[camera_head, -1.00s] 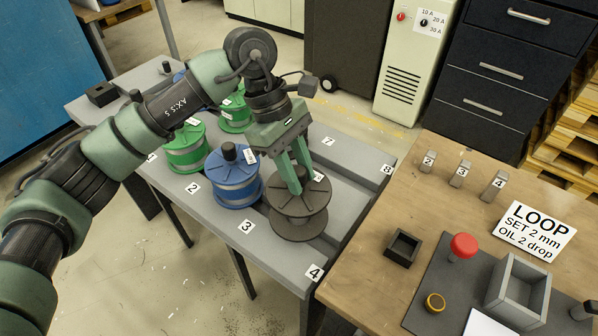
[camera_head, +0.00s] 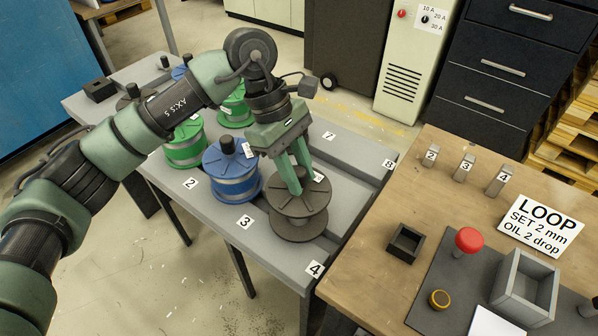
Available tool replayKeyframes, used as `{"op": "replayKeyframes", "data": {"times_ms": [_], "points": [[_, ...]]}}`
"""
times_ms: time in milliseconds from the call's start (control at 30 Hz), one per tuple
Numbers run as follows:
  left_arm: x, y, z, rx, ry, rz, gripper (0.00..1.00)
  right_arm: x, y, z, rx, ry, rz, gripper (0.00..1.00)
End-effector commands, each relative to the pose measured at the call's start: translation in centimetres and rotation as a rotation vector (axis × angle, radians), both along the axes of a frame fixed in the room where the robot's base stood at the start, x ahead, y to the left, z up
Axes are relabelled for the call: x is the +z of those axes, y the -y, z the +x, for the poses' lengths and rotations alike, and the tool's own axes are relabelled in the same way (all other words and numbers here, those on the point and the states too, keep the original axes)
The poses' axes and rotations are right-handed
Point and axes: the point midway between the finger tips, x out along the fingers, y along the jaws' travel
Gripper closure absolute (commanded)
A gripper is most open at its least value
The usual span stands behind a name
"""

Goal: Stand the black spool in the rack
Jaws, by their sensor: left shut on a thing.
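The black spool (camera_head: 297,223) stands upright in the grey rack (camera_head: 225,228), in the front row near label 4, to the right of the blue spool. My left gripper (camera_head: 296,190) comes down on it from above, with its green fingers closed at the spool's top centre. The fingers hide the spool's core top, so the exact grip is partly covered. My right gripper is not in view.
A blue spool (camera_head: 231,187) stands close left of the black one, with green spools (camera_head: 184,153) further left. Bays near labels 7 and 8 look empty. A wooden table (camera_head: 360,265) on the right holds a small black box (camera_head: 404,243), a red knob (camera_head: 468,242) and a grey bin (camera_head: 526,287).

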Motion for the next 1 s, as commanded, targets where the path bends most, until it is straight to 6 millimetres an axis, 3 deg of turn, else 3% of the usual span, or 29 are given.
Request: {"op": "replayKeyframes", "data": {"times_ms": [933, 967, 1000], "points": [[-2.3, 0.0, 0.0, 0.0, 0.001, -0.002, 1.0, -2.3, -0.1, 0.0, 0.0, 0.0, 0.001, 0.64], [-2.2, 0.0, 0.0, 0.0, 0.002, -0.001, 0.64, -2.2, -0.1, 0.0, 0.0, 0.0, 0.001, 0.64], [-2.1, 0.0, 0.0, 0.0, 0.002, -0.001, 0.53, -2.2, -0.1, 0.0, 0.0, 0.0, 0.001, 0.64]]}}
